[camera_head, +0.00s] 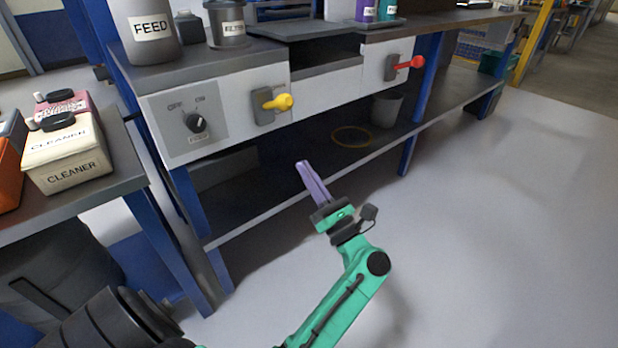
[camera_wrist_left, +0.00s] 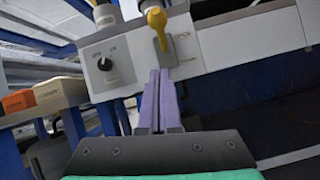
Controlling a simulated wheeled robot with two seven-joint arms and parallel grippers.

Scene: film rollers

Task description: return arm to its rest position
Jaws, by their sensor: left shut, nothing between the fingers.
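My left gripper (camera_head: 312,180) is at the middle of the head view, on a green arm that comes up from the bottom. Its two purple fingers are shut together and hold nothing. It is in front of the workbench, below the yellow lever (camera_head: 277,102), and apart from it. In the left wrist view the shut fingers (camera_wrist_left: 158,100) point toward the bench front, with the yellow lever (camera_wrist_left: 157,25) beyond their tips. My right gripper is not in view.
The bench front carries a dark knob (camera_head: 195,123) and a red lever (camera_head: 408,63). A grey bin (camera_head: 387,108) and a yellow ring (camera_head: 352,137) are on the lower shelf. Cleaner containers (camera_head: 63,155) stand on a side table at left. The floor at right is clear.

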